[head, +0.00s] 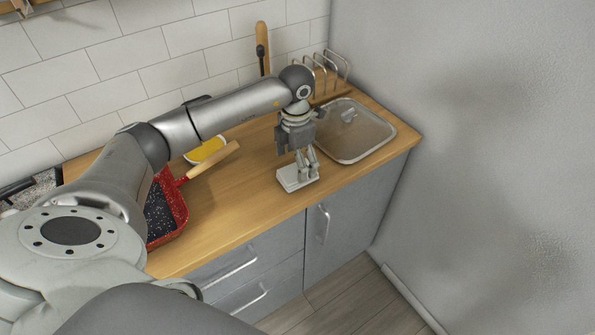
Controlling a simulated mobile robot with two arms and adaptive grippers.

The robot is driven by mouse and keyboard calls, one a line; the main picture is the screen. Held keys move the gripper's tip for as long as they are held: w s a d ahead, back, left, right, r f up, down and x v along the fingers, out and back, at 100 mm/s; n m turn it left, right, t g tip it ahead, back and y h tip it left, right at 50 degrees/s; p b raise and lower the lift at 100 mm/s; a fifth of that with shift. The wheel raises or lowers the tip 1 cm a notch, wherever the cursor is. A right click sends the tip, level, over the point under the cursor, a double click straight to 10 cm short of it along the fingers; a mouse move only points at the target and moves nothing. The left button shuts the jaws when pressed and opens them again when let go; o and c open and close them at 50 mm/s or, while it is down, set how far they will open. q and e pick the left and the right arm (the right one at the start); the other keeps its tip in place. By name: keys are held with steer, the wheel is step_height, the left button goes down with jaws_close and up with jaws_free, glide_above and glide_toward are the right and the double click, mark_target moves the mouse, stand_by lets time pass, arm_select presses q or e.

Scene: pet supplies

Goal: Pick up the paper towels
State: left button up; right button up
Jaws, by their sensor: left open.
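A small white block-shaped pack (291,184), which looks like the paper towels, lies on the wooden counter left of the sink. My left gripper (303,172) points down from above with its fingers open, right at the pack. The fingers overlap the pack's upper side in the head view; whether they touch it or reach around it I cannot tell. The fingers hide part of the pack. My right gripper is not in view.
A red speckled pan (178,211) with a wooden handle is on the counter at left, with a yellow-filled dish (207,150) behind it. A metal sink (357,133) and wire rack (325,70) are at right. The wooden counter (233,208) is clear between pan and pack.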

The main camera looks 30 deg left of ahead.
arm_select(q)
steer(key=shift+d+f+p, duration=0.2)
steer(key=shift+f+p, duration=0.3)
steer(key=shift+f, duration=1.35)
steer(key=c, duration=0.9)
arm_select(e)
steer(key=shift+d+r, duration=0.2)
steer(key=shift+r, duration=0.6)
arm_select(q)
steer(key=shift+r, duration=0.1)
steer(key=shift+w+r+b, duration=0.1)
steer(key=shift+r+b, duration=1.15)
steer(key=shift+r, duration=0.1)
steer(key=d+r+b, duration=0.4)
steer(key=d+r, duration=0.6)
steer(key=d, duration=0.4)
steer(key=shift+w, duration=0.25)
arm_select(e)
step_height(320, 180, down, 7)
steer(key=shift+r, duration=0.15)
arm_select(q)
steer(key=shift+r, duration=0.1)
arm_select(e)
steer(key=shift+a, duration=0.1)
